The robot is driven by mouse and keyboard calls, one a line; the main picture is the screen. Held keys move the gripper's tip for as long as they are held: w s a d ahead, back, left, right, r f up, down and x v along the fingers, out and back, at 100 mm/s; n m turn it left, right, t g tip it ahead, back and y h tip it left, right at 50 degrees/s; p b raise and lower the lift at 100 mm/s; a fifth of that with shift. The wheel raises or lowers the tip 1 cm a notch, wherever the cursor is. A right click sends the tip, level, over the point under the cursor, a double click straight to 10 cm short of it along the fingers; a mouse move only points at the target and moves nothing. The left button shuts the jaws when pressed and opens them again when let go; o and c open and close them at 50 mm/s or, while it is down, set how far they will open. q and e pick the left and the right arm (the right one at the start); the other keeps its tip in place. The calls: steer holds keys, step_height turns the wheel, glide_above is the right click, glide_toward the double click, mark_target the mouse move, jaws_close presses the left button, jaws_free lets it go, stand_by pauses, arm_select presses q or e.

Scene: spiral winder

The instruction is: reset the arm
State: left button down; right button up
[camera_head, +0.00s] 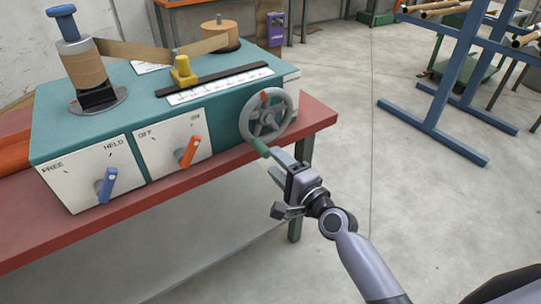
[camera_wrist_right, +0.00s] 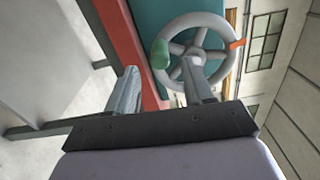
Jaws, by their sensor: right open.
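My right gripper (camera_head: 272,161) is at the front right of the winder, with its jaws open and nothing held in them. Its fingers also show in the right wrist view (camera_wrist_right: 160,70). The grey handwheel (camera_head: 267,116) with a green handle (camera_head: 260,147) is just beyond the fingertips. In the right wrist view the handle (camera_wrist_right: 160,53) appears between and slightly past the tips; I cannot tell whether a finger touches it. The handwheel (camera_wrist_right: 196,50) has an orange mark on its rim. My left gripper is not in view.
The teal winder (camera_head: 130,92) stands on a red-topped bench (camera_head: 190,188). Its blue lever (camera_head: 107,185) points near HELD and its orange lever (camera_head: 188,151) near ON. A blue rack (camera_head: 440,100) stands at right. Open floor (camera_head: 400,185) lies right of the bench.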

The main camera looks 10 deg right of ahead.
steer(key=shift+v, duration=0.85)
